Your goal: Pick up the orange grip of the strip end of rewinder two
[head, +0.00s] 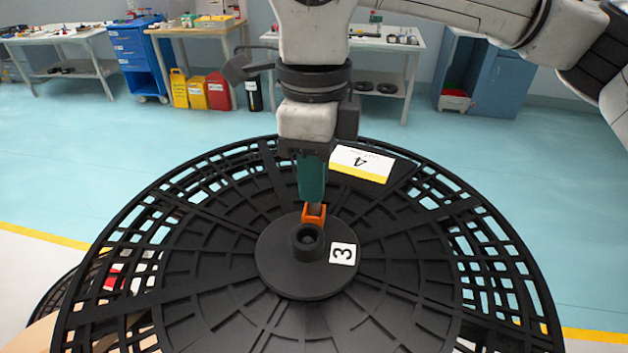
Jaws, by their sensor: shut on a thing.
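My gripper (313,203) points down over the middle of a large black reel (400,300), in the head view. It is shut on a small orange grip (313,219), just behind the reel's raised round hub (307,244). The orange grip is partly covered by the fingers, and I cannot tell whether it touches the hub. No strip shows clearly. The hub disc carries a white label "3" (342,254). A white and yellow label "4" (361,163) lies on the reel's far part. I see no label "2".
Part of another black reel (62,300) shows at the lower left. Work tables (62,36), a blue drawer cabinet (138,58) and coloured bins (200,92) stand along the back wall. The blue floor between the reel and the tables is clear.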

